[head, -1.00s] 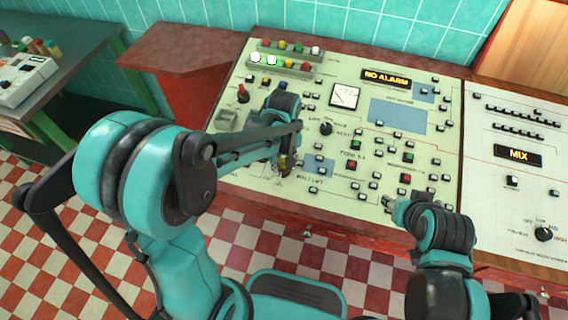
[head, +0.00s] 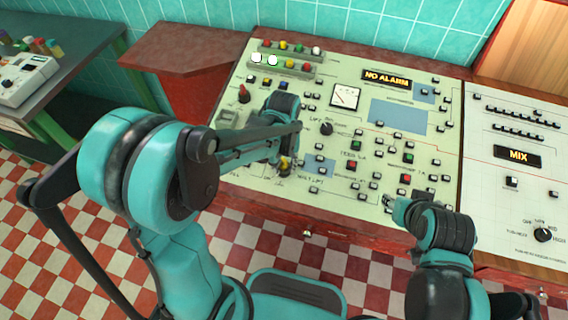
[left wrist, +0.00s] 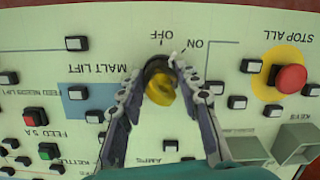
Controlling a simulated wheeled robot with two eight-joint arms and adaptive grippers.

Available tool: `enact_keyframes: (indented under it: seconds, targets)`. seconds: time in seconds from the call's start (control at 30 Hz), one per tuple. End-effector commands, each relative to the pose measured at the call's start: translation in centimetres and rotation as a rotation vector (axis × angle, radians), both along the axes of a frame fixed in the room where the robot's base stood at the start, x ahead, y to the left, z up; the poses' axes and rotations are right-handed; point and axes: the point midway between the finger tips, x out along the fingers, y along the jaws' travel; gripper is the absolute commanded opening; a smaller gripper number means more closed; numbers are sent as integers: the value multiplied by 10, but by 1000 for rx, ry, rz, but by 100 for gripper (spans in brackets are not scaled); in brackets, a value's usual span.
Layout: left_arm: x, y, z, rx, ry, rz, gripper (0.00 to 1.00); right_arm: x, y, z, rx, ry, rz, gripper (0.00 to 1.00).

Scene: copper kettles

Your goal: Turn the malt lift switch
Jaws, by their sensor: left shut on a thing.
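The malt lift switch (left wrist: 161,90) is a yellow knob on a dark round base, on the cream panel beside the upside-down MALT LIFT label in the left wrist view. OFF and ON are printed above it there. A small white mark at its upper right lies between these two words. My left gripper (left wrist: 160,83) has a finger on each side of the knob and is shut on it. In the head view, my left gripper (head: 284,166) is at the panel's lower left and its forearm hides part of the area. My right gripper (head: 392,202) is by the panel's lower right; its fingers are unclear.
A red STOP ALL button (left wrist: 291,80) on a yellow disc and a grey key holder (left wrist: 294,143) are to the right in the left wrist view. Small push buttons surround the switch. A red ledge (head: 185,48) and a side table (head: 70,50) stand left of the panel.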

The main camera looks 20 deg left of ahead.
Motion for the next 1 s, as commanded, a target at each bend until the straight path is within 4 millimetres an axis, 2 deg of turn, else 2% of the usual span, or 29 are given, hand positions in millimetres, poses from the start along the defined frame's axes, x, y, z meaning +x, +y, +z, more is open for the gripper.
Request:
enact_keyframes:
  seconds: [0.5,1.0]
  targets:
    - [0,1,0,0,0,-220,5,0,0,2,0,0,0,40]
    - [0,2,0,0,0,-294,5,0,0,3,0,0,0,40]
